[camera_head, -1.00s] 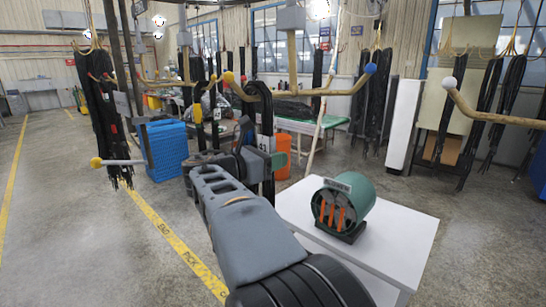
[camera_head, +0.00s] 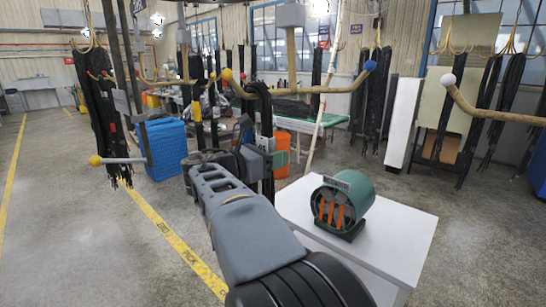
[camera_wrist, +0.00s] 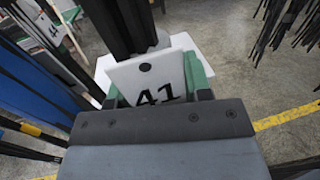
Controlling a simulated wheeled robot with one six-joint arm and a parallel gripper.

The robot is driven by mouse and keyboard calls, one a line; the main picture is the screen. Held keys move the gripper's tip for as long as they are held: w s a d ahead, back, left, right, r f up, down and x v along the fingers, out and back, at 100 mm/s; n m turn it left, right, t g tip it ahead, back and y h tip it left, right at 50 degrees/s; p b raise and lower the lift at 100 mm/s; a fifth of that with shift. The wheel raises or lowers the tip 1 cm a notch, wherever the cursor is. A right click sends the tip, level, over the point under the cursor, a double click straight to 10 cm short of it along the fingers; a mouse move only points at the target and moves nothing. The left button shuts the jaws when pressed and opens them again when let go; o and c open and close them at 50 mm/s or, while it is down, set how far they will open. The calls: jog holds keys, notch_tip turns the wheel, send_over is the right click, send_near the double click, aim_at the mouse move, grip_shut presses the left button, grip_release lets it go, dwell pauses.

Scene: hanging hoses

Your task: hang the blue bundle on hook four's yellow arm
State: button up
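A hook in the head view has a yellow-tipped arm (camera_head: 227,75) at left and a blue-tipped arm (camera_head: 370,66) at right. A black hose bundle (camera_head: 266,120) hangs at the yellow-tipped side, its top appearing to lie over the bar. I see no blue colouring on it. In the wrist view the bundle (camera_wrist: 128,25) rises behind a white tag marked 41 (camera_wrist: 150,78). My gripper (camera_wrist: 155,88) has its green pads apart on either side of the tag and appears open around the bundle. The tag hides the bundle between the pads.
A white table (camera_head: 395,235) with a green drum (camera_head: 343,203) stands right of my arm. Another hook's white-tipped arm (camera_head: 448,80) is at right. A yellow-tipped rod (camera_head: 96,160) and hanging black bundles (camera_head: 95,95) are at left, near a blue crate (camera_head: 166,150).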

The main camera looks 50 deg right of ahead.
jog(key=o, duration=0.3)
jog(key=shift+f, duration=0.15)
jog(key=b+v, duration=0.1)
jog(key=v, duration=1.3)
jog(key=shift+b, duration=0.4)
